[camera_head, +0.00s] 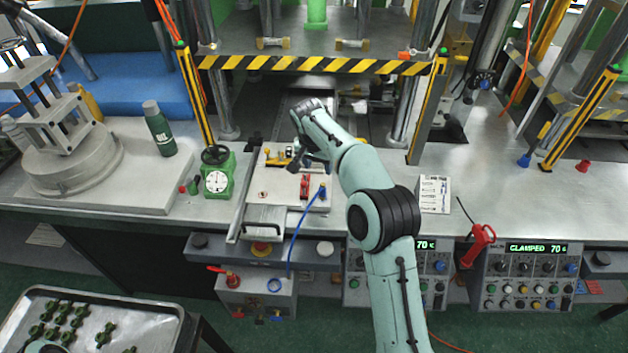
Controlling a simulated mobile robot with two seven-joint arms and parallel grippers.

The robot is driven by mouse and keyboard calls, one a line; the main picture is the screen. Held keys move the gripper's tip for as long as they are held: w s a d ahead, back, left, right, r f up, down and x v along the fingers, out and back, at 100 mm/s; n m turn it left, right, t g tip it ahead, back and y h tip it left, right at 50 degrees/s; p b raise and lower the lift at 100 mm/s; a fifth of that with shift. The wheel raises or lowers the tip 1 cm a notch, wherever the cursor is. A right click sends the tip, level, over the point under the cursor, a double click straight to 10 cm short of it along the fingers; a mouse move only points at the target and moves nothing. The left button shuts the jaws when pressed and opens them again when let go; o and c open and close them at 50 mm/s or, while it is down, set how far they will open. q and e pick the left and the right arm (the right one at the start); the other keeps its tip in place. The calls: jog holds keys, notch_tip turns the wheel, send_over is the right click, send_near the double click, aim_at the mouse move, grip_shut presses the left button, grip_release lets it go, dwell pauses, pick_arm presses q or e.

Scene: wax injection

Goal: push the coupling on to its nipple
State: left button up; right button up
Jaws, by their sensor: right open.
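A blue hose (300,231) rises from the bench front to a small coupling (322,191) at the right edge of the pale mould plate (265,207). I cannot tell whether the coupling is seated, and I cannot make out the nipple at this size. My right arm reaches in from the lower right. My right gripper (303,165) is open over the back of the plate, behind and left of the coupling and apart from it. The wrist hides part of the plate's back right.
Striped press posts and a crossbar (310,64) rise behind. A tray (150,312) of green parts is lower left. Bench right of my arm is mostly clear.

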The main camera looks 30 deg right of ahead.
aim_at(323, 185)
jog(key=x, duration=0.5)
jog(key=s+x, duration=0.1)
jog(key=x, duration=0.1)
jog(key=shift+w+f, duration=0.1)
jog(key=shift+f, duration=0.3)
jog(key=x, duration=0.5)
jog(key=shift+s+f, duration=0.1)
jog(key=shift+s, duration=0.15)
jog(key=shift+w+f, duration=0.15)
jog(key=shift+f, duration=0.05)
grip_shut()
